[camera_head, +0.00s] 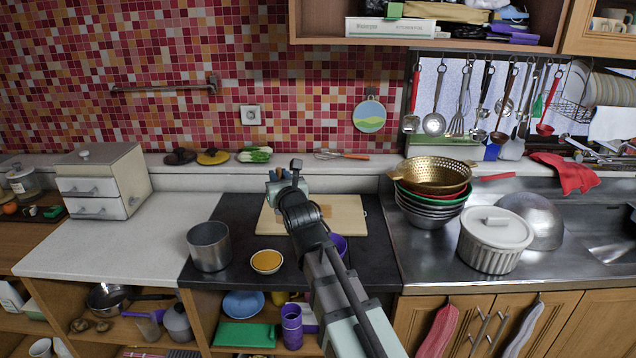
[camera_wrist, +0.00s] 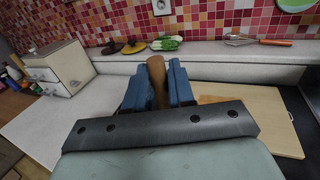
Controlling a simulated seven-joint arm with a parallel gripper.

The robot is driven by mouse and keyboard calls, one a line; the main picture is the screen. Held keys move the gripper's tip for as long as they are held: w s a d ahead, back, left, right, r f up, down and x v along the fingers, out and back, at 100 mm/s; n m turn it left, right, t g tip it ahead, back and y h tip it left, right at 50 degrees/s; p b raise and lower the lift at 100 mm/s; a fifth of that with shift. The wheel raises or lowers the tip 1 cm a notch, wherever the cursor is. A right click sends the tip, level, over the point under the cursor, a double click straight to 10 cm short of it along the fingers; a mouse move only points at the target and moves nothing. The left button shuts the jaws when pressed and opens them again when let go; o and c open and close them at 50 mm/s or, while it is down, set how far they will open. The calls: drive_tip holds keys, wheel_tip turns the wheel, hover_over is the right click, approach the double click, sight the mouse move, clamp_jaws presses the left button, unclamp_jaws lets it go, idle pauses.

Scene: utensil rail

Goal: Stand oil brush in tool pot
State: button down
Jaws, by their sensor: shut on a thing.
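My gripper (camera_head: 277,179) is above the pale cutting board (camera_head: 347,214) on the dark counter section. In the wrist view my gripper (camera_wrist: 160,88) is shut on a brown wooden handle (camera_wrist: 156,68), which I take to be the oil brush. The handle stands up between the two blue fingers; its other end is hidden by the gripper. In the head view the brush cannot be made out clearly. A grey metal pot (camera_head: 209,246), likely the tool pot, stands upright left of my gripper and nearer the front. It is apart from my gripper, and nothing sticks out of it.
A small bowl with orange contents (camera_head: 266,261) stands right of the pot. A purple bowl (camera_head: 340,244) is partly hidden behind my arm. Stacked bowls with a gold colander (camera_head: 433,175) and a white lidded dish (camera_head: 494,240) are at right.

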drive_tip(key=s+a+r+n+g+y, duration=0.1)
drive_tip(key=s+a+r+y, duration=0.2)
drive_tip(key=a, duration=0.7)
drive_tip(key=s+a+r+n+g+y, duration=0.15)
drive_tip(key=a+r, duration=0.25)
drive_tip(key=a, duration=0.7)
wheel_tip(320, 180, down, 14)
drive_tip(key=w, duration=0.1)
drive_tip(key=shift+w+h, duration=0.15)
drive_tip(key=shift+h, duration=0.2)
drive_tip(key=shift+a+t, duration=0.1)
drive_tip(key=shift+t, duration=0.15)
drive_tip(key=c, duration=0.9)
unclamp_jaws()
